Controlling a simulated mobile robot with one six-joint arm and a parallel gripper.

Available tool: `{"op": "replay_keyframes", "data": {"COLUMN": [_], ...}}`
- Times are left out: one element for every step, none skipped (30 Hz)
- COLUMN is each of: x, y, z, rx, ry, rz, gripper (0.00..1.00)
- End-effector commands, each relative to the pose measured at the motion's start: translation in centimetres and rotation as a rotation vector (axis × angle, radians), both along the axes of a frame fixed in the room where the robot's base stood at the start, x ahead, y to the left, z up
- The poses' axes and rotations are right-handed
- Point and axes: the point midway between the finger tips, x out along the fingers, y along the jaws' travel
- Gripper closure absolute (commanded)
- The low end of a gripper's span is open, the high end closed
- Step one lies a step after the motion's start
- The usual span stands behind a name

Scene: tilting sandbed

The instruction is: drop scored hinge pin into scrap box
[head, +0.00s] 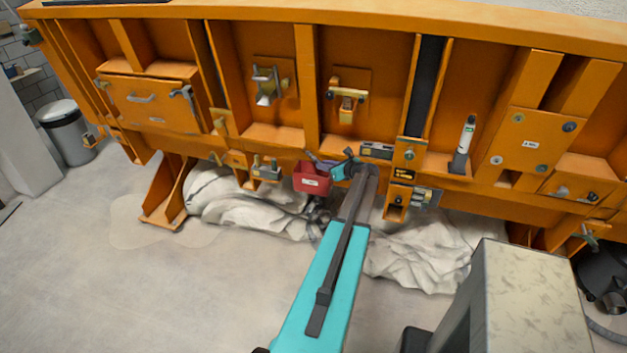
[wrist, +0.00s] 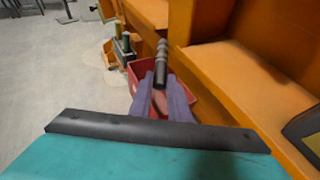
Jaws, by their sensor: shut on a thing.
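The scrap box is a small red open box (head: 311,181) with a pale label, at the front of the orange frame in the head view. It also shows in the wrist view (wrist: 197,103), behind and around my fingers. My gripper (wrist: 161,78) is shut on the hinge pin (wrist: 162,62), a dark rod with paler ring marks, held between the two purple-grey fingers. In the wrist view the pin appears over the box opening; its height above it is hard to tell. In the head view my gripper (head: 322,162) is at the box's top edge, and the pin cannot be made out.
The orange frame (head: 309,75) rises behind the box, its ledge close beside my gripper. A metal latch (head: 266,168) sits left of the box. Crumpled white sheeting (head: 425,250) lies below. A grey block (head: 530,290) stands at right front. Floor at left is clear.

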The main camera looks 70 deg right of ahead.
Motion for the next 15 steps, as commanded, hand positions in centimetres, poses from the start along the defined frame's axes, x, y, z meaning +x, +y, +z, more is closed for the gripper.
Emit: {"op": "replay_keyframes", "data": {"x": [0.02,0.03,0.02,0.03,0.03,0.03,0.03,0.03,0.04,0.04,0.02,0.01,0.00,-0.04,-0.10], "y": [-0.01,0.00,0.00,-0.01,0.00,0.00,0.01,0.01,0.01,0.01,0.03,0.04,0.05,0.07,0.10], "z": [0.09,0.09,0.08,0.07,0.06,0.06,0.06,0.05,0.03,0.03,-0.08,-0.07,-0.06,-0.05,-0.02], "rx": [0.000,0.000,0.000,0.000,0.000,0.000,0.000,0.000,0.000,0.000,0.001,0.001,0.001,0.001,0.000], "ry": [-0.001,-0.001,-0.001,-0.001,-0.001,-0.001,-0.001,-0.001,0.000,0.000,0.001,0.001,0.001,0.001,0.001], "rz": [0.000,0.000,0.000,0.000,0.000,0.000,0.000,0.000,0.001,0.001,0.001,0.001,0.001,0.001,0.000], "gripper": [0.79,0.74,0.67,0.62,0.62,0.62,0.62,0.62,0.62,0.62,0.62,0.62,0.62,0.62,0.62]}}
